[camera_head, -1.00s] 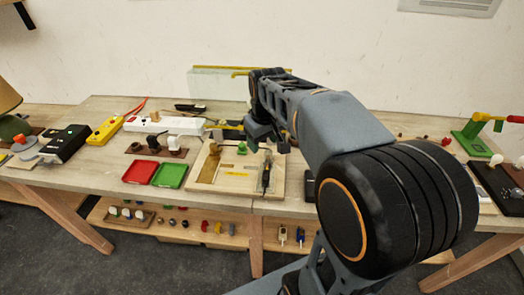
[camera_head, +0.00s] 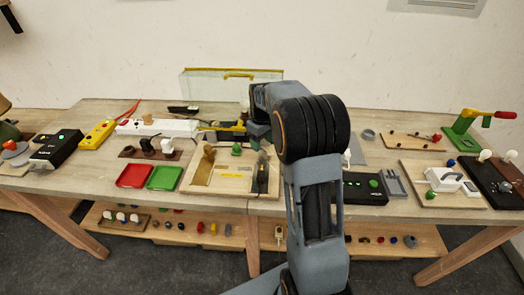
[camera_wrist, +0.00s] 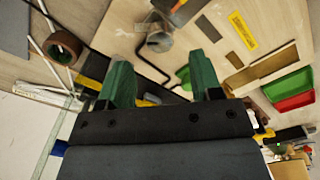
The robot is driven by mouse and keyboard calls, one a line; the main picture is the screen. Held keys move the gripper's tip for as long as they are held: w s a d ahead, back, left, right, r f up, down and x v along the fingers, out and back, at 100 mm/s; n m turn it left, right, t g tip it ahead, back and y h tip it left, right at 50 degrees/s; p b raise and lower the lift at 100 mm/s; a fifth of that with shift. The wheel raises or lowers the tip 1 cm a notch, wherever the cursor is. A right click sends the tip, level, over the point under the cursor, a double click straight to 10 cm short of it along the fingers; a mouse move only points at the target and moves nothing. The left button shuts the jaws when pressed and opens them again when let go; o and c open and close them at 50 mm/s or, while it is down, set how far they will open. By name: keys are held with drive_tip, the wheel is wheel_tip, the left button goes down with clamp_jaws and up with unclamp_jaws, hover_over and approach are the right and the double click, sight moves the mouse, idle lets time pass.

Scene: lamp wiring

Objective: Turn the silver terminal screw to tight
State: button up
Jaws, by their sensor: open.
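I cannot pick out the silver terminal screw with certainty in either view. A small silver cylinder (camera_wrist: 160,41) lies ahead of my gripper in the wrist view, with a bent black rod or wire near it; I cannot tell if it belongs to the screw. My gripper (camera_wrist: 163,72) shows two green fingers, spread apart with nothing between them. In the head view my arm hides the gripper and part of the work area. A pale wooden board (camera_head: 225,188) with a green part (camera_head: 236,150) lies on the table beside my arm.
A red tray (camera_head: 134,175) and a green tray (camera_head: 164,177) lie left of the board. A white power strip (camera_head: 155,127) and clear box (camera_head: 205,90) are behind. Right of my arm are a black box (camera_head: 366,188) and a green stand with red handle (camera_head: 465,130). A brown tape roll (camera_wrist: 62,46) is near the gripper.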

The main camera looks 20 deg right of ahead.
sight(262, 152)
drive_tip(key=shift+f, duration=2.4)
drive_tip(key=c, duration=0.9)
